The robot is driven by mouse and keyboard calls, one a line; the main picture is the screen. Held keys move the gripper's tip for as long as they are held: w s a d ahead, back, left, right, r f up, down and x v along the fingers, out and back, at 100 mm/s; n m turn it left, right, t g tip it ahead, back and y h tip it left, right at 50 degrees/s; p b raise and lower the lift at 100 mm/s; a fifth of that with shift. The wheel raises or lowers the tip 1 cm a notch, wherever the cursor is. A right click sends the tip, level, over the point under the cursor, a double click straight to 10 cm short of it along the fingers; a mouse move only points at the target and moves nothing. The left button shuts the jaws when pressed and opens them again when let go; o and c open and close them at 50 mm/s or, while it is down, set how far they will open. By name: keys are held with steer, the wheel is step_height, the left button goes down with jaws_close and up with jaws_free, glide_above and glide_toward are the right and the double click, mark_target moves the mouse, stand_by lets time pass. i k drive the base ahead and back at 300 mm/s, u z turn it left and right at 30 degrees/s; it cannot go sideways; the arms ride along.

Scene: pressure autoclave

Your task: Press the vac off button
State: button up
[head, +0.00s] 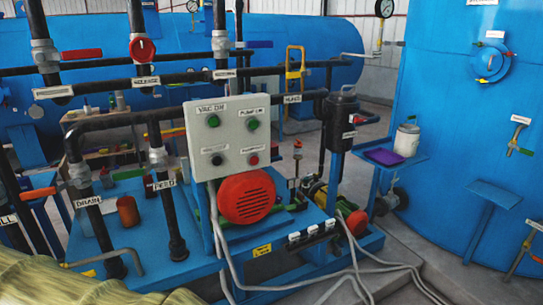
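A light grey control box (233,140) stands near the middle of the head view, facing me. Its upper left green button (213,121) is under a label reading "VAC ON". Its upper right green button (253,125) is under a "PUMP ON" label. A dark button (217,160) is at the lower left, below the VAC ON button. Its label (214,149) is too small to read surely, so I cannot confirm it as vac off. A red button (253,160) is at the lower right. Nothing covers the buttons. My gripper is not in view.
Black pipes (170,210) labelled "DRAIN" and "FEED" stand left of the box. A red motor cover (246,198) is just below it. Grey cables (355,270) run over the floor. A large blue tank (465,130) fills the right. A ribbed yellow-green surface (60,285) covers the lower left corner.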

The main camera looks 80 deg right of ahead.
mark_target(216, 161)
steer(key=z, duration=2.3)
